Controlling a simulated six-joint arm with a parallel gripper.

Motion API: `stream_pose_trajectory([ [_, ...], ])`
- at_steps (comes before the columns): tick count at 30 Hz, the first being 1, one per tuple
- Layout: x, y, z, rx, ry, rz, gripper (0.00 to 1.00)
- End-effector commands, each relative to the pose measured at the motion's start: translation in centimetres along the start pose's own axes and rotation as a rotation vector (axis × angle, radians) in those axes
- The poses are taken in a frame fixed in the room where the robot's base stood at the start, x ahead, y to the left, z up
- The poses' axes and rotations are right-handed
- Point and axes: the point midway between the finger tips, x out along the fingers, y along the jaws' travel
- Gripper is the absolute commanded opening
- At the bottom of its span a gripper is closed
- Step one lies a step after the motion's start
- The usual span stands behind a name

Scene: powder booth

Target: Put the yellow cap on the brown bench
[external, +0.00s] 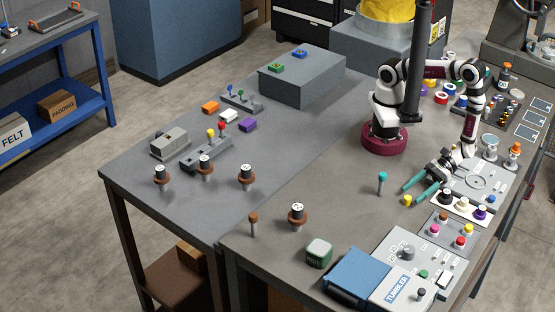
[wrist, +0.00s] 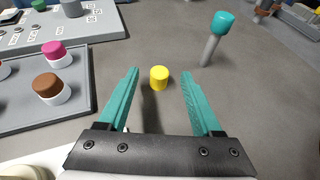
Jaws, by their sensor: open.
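The yellow cap (external: 407,201) is a small, plain cylinder standing on the grey tabletop just off my fingertips. In the wrist view the yellow cap (wrist: 159,78) appears between the two teal fingertips, with a gap on each side. My gripper (external: 411,196) is open and empty, its fingers slanting down towards the cap. It also shows in the wrist view (wrist: 160,73). I see no plainly brown bench top. The right bench (external: 345,185) has a warm grey top and a dark frame; the left bench (external: 290,125) has a cooler grey top.
A teal-topped post (external: 382,183) stands near my fingers, also in the wrist view (wrist: 217,35). A tray with a brown cap (wrist: 47,85) and a pink cap (wrist: 54,49) lies left in the wrist view. The right bench's middle is largely clear.

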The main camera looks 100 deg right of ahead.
Motion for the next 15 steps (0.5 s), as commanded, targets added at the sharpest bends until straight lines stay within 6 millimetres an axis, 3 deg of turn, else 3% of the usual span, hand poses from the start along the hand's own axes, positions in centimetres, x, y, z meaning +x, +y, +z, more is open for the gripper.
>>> stream_pose_trajectory([
  [3, 2.4, 0.0, -0.2, 0.001, 0.0, -0.005, 0.66],
  [6, 3.5, -0.1, -0.2, 0.0, 0.002, -0.003, 0.66],
  [12, 3.6, 0.0, -0.2, 0.001, 0.002, -0.001, 0.66],
  [15, 3.6, 0.0, -0.2, 0.001, 0.002, -0.001, 0.5],
])
